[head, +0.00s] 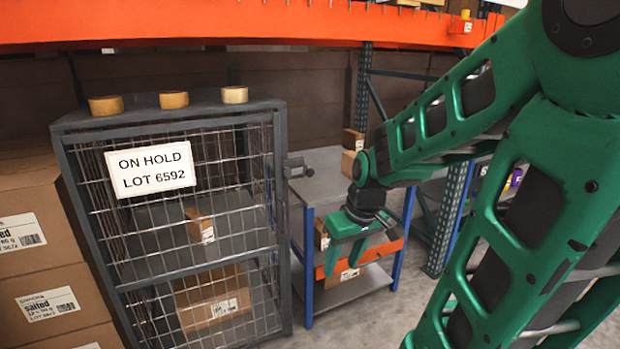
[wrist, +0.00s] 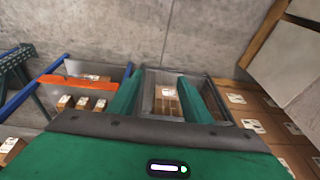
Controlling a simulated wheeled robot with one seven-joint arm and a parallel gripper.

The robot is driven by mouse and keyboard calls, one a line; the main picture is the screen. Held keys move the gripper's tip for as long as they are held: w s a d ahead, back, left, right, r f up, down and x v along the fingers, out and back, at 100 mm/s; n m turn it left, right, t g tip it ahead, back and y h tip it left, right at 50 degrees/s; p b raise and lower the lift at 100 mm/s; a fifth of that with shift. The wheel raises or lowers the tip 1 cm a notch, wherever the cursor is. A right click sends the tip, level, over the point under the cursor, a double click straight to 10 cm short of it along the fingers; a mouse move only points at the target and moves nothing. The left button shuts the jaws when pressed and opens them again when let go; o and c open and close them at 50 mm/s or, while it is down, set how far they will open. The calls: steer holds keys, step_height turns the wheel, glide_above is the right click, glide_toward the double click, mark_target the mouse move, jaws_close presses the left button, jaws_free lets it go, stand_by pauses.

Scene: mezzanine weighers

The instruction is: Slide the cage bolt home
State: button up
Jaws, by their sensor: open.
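The grey mesh cage (head: 277,200) stands left of centre in the head view, with a white "ON HOLD LOT 6592" sign (head: 150,170) on its front. Its mesh front looks closed. The dark bolt (head: 297,168) sticks out at the cage's upper right edge; how far it is drawn is too small to tell. My gripper (head: 346,270) is open and empty, to the right of the bolt and below it, apart from it. In the wrist view my gripper (wrist: 160,75) has its fingers apart, with a grey frame (wrist: 147,90) holding a carton behind them, likely the cage.
A blue-legged trolley (head: 309,265) with cartons stands right of the cage, behind my gripper. Stacked cartons (head: 45,250) stand on the left. Tape rolls (head: 174,99) lie on the cage top. An orange rack beam (head: 220,22) crosses above. Bare concrete floor (wrist: 130,30) shows in the wrist view.

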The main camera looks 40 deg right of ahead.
steer(key=w+f+n+t+y, duration=0.2)
steer(key=w+n+t, duration=0.25)
steer(key=w, duration=1.05)
steer(key=m+t+h, duration=0.5)
steer(key=t, duration=0.6)
glide_toward(311, 173)
steer(key=shift+g, duration=0.25)
steer(key=w, duration=0.5)
steer(key=w+d, duration=0.1)
steer(key=w, duration=0.2)
steer(key=shift+r, duration=0.3)
jaws_close()
